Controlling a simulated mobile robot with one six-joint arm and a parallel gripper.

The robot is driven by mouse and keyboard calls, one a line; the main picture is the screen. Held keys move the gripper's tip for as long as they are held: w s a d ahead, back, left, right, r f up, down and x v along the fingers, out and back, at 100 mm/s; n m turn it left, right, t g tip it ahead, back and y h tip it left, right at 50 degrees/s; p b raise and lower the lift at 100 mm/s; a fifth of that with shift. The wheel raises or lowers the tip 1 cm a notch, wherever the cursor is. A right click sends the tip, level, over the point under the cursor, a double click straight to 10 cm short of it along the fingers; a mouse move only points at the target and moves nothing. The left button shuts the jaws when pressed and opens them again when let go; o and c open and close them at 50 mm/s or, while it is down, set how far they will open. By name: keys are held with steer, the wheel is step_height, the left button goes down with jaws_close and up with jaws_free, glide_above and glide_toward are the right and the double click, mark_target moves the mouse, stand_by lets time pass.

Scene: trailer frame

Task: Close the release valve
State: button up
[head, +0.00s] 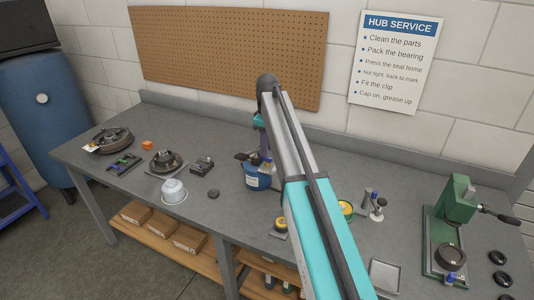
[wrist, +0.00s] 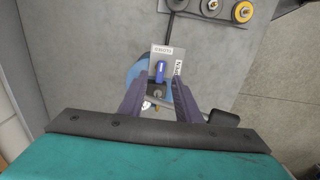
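A blue lever (wrist: 161,70) sits on a small grey plate with two printed labels in the wrist view; the labels are too small to read surely. It looks like the release valve's handle, and it points along the picture's vertical. A blue round body (wrist: 135,70) shows beneath the plate, and seems to be the blue pot (head: 254,180) in the head view. My gripper (wrist: 158,82) is open, its two purple fingers apart on either side, just short of the lever in the picture. I cannot tell its height above it. My arm partly hides this spot in the head view.
A dark bar with a grip (wrist: 222,117) crosses close by the right finger. Round yellow and grey parts (wrist: 242,12) lie at the bench edge. A white cup (head: 174,191) and hub parts (head: 165,160) stand left; a green press (head: 455,210) stands right.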

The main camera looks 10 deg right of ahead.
step_height(320, 180, up, 11)
steer(key=b, duration=0.2)
steer(key=shift+f, duration=0.2)
steer(key=shift+r, duration=0.1)
stand_by(0.3)
